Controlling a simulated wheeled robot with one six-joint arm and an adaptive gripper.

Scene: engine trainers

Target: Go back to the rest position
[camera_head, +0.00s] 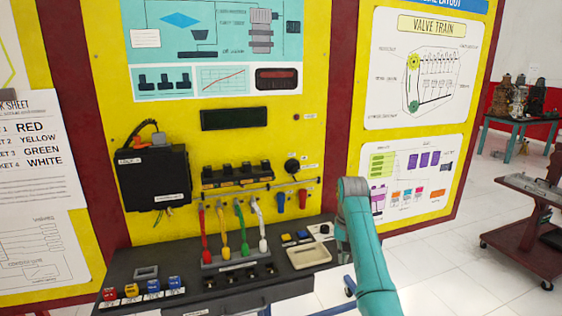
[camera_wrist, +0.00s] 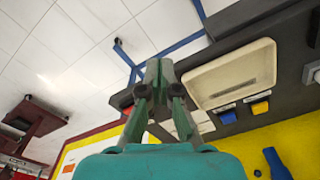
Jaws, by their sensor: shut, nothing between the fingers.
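My gripper (camera_wrist: 158,72) shows in the wrist view with its fingers together and nothing between them. It is in front of the bench edge, beside the cream tray (camera_wrist: 232,78). In the head view my teal arm rises at the lower right, just right of the bench, and I cannot make out the fingers there. Red (camera_head: 204,235), yellow (camera_head: 223,232), green (camera_head: 241,228) and white (camera_head: 260,225) leads hang from the panel to the bench, apart from my arm.
The dark bench (camera_head: 215,301) carries colored blocks at left and the cream tray (camera_head: 309,255) at right. The yellow panel (camera_head: 215,130) stands behind it. A dark red cart (camera_head: 525,228) stands at far right. White tiled floor lies open between the cart and my arm.

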